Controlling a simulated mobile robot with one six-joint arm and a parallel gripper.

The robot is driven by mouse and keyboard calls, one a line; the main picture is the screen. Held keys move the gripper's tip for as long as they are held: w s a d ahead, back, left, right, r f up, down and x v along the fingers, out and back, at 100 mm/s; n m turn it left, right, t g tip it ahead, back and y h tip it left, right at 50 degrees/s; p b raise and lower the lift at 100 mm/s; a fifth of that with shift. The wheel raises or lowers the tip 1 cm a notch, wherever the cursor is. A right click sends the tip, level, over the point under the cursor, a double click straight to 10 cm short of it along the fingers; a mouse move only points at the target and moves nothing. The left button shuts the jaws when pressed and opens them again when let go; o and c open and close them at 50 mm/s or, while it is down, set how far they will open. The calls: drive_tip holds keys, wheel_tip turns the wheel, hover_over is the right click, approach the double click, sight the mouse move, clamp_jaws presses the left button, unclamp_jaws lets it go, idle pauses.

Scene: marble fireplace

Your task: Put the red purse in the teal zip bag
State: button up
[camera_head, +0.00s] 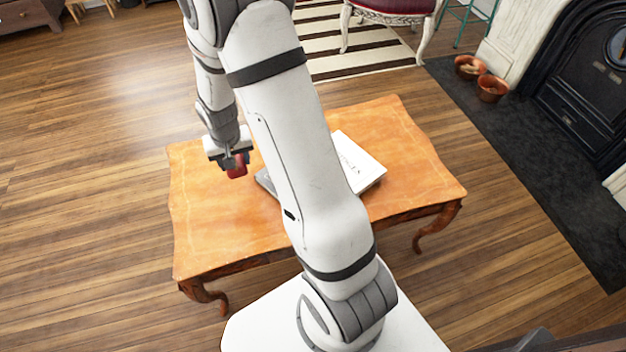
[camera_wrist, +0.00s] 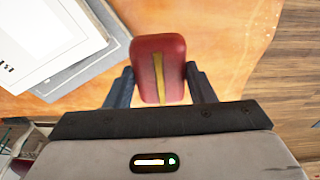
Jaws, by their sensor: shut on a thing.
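The red purse (camera_wrist: 172,60) shows in the wrist view as a rounded red block with a gold strip down its middle. My gripper (camera_wrist: 160,85) is shut on it, one finger on each side. In the head view the red purse (camera_head: 237,167) hangs below my gripper (camera_head: 234,158), over the left part of the wooden table; the height above the table is hard to tell. I cannot make out the teal zip bag in either view; my arm hides part of the table.
The orange-brown wooden table (camera_head: 215,225) has a white book or box (camera_head: 362,160) on a grey one (camera_head: 265,183), partly behind my arm. The table's left part is clear. A dark fireplace (camera_head: 590,80) and two terracotta pots (camera_head: 490,90) stand at right. A striped rug (camera_head: 325,65) lies behind.

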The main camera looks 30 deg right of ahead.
sight(245, 192)
drive_tip(key=shift+d+f+m+b, duration=0.1)
drive_tip(key=shift+f+m+b, duration=0.2)
drive_tip(key=shift+f+b, duration=0.75)
wheel_tip(245, 192, down, 10)
drive_tip(key=shift+f+b, duration=0.1)
drive_tip(key=shift+b, duration=1.1)
drive_tip(key=shift+f, duration=0.15)
drive_tip(key=o, duration=0.5)
drive_tip(key=shift+o, duration=1)
